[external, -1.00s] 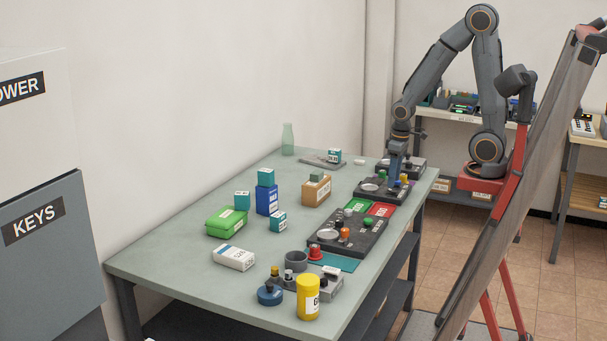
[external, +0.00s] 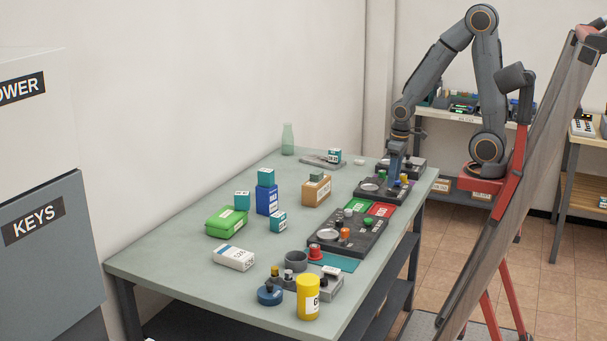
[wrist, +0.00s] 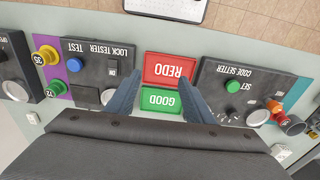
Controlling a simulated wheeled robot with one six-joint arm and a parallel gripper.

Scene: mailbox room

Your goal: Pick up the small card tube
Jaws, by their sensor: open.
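I cannot pick out the small card tube with certainty. A yellow labelled cylinder (external: 308,297) stands upright at the near end of the table in the external view. In the external view my gripper (external: 393,184) points down over the far end of the table, well away from the yellow cylinder.
The red REDO tray (wrist: 169,69) and code setter (wrist: 245,85) lie close by. A green box (external: 226,222), blue box (external: 267,200) and brown box (external: 316,191) stand on the table (external: 180,262). Bare tabletop lies at the near left.

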